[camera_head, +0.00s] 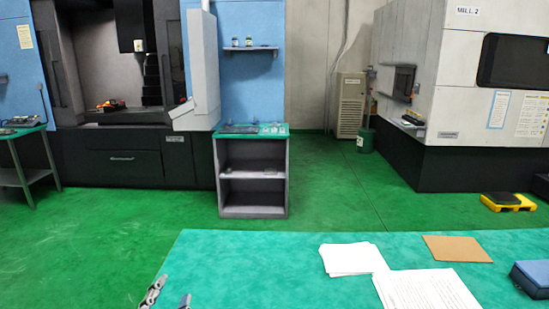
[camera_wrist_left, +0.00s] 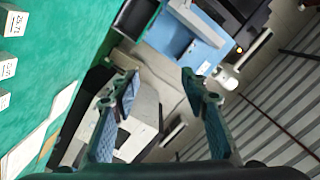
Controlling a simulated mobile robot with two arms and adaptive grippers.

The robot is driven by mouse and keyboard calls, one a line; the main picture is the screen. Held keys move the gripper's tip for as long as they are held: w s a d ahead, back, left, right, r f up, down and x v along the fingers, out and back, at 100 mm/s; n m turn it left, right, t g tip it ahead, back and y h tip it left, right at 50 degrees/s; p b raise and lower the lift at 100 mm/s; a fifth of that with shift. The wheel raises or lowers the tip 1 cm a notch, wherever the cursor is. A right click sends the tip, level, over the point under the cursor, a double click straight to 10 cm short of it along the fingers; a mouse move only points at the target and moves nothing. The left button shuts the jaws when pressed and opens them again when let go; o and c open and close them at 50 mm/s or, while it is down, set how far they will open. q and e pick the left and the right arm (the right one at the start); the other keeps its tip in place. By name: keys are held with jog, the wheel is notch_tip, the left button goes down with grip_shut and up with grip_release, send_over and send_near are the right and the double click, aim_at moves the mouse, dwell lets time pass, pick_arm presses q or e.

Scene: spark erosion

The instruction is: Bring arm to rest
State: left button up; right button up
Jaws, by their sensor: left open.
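My left gripper (camera_head: 168,297) shows at the bottom edge of the head view, by the left front edge of the green-topped table (camera_head: 250,265). Only its finger ends show there. In the left wrist view its two fingers (camera_wrist_left: 160,84) are spread wide apart with nothing between them. The left arm itself is out of the head view. My right gripper is in neither view.
On the table lie white papers (camera_head: 352,259), a printed sheet (camera_head: 425,290), a brown board (camera_head: 457,249) and a blue box (camera_head: 533,276). The table's left part is bare. Behind it stand a grey shelf unit (camera_head: 252,212) and machines, with open green floor between.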

pick_arm(q)
jog(key=s+a+f+n+g+y, duration=0.1)
jog(key=s+f+n+g, duration=0.3)
jog(key=f, duration=0.4)
jog(key=s+a+f+n+g, duration=0.2)
jog(key=s+f+g, duration=0.2)
jog(key=s+f, duration=0.35)
jog(key=s+d+f+n+g+h, duration=0.1)
jog(key=s+d+f+g, duration=0.15)
jog(key=s+f, duration=0.35)
jog(key=s+d+f+n+g+h, duration=0.15)
jog(key=s+f+g, duration=0.25)
jog(key=s, duration=0.5)
notch_tip(320, 180, down, 25)
jog(key=s+g, duration=0.1)
jog(key=s, duration=0.1)
jog(key=s+a+f+g+y, duration=0.1)
jog(key=s+a+f, duration=0.1)
jog(key=s+f, duration=1.4)
jog(key=shift+a+m, duration=0.4)
jog(key=shift+m, duration=0.05)
